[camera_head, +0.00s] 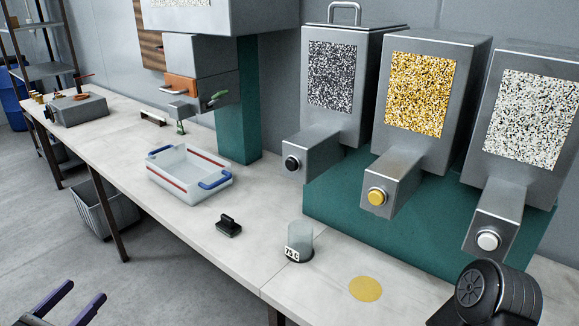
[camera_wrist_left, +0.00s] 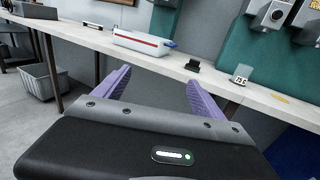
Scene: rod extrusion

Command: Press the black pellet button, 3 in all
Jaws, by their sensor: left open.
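The black pellet button (camera_head: 291,164) is a round black knob on the front of the leftmost dispenser's spout. That grey dispenser (camera_head: 322,128) has a window of black and white pellets. The yellow button (camera_head: 377,197) and the white button (camera_head: 488,240) are on the spouts to its right. My left gripper (camera_head: 86,291) is at the bottom left of the head view, open, with purple fingers, far from the buttons. In the left wrist view its fingers (camera_wrist_left: 158,78) are apart with nothing between them. My right gripper is out of view.
A clear cup labelled 75 C (camera_head: 299,243) stands below the dispensers, with a yellow disc (camera_head: 365,289) beside it. A black-handled block (camera_head: 229,225) and a white tray with blue handles (camera_head: 190,172) are on the table. A grey machine (camera_head: 198,55) stands behind the tray.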

